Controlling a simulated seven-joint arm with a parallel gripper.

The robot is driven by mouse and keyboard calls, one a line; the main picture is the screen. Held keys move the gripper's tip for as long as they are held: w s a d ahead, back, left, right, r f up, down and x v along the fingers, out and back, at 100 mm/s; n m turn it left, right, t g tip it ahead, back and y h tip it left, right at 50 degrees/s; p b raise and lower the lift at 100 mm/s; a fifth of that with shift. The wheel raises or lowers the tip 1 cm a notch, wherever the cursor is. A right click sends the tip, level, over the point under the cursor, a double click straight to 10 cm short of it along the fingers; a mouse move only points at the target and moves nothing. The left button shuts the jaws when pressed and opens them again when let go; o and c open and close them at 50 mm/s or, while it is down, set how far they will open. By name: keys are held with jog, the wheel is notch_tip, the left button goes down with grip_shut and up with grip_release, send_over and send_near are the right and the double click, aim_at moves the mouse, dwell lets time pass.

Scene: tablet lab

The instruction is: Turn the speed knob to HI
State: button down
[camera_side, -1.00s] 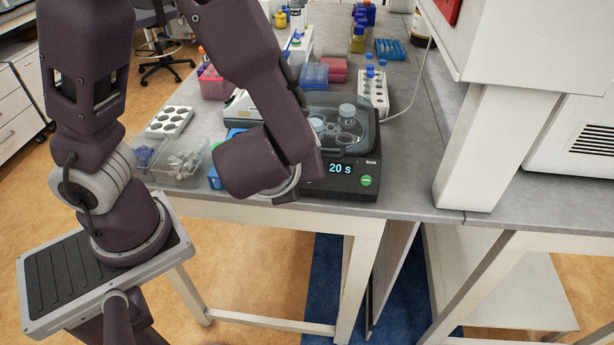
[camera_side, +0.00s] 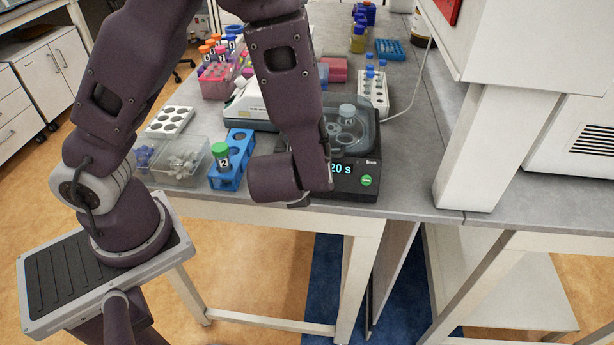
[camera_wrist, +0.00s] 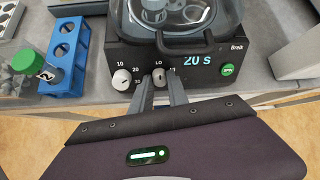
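The black device (camera_side: 352,188) stands at the table's front edge, and it also fills the top of the wrist view (camera_wrist: 205,55). Its front has a white knob (camera_wrist: 122,79) marked with numbers on the left. The speed knob (camera_wrist: 159,77), grey and smaller, is right of it with LO printed above. The HI mark cannot be made out. My gripper (camera_wrist: 159,86) is at the front panel with one finger on each side of the speed knob. The fingers look apart, with no clear contact. In the side view my arm hides the knobs and fingers.
The lit display (camera_wrist: 198,60) reads 20 s, with a green button (camera_wrist: 228,69) to its right. A blue rack (camera_side: 232,172) with a green-capped tube (camera_side: 220,155) stands left of the device. Clear bins (camera_side: 182,162) sit farther left. The device's lid (camera_side: 350,122) is clear.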

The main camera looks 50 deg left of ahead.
jog(key=shift+m, duration=0.3)
jog(key=m, duration=0.6)
jog(key=m+g+y, duration=0.1)
jog(key=m, duration=0.5)
jog(key=shift+d, duration=0.1)
dwell(0.3)
jog(key=shift+m, duration=0.3)
jog(key=c, duration=1.3)
grip_release()
jog(key=shift+y, duration=0.3)
jog(key=v, duration=0.7)
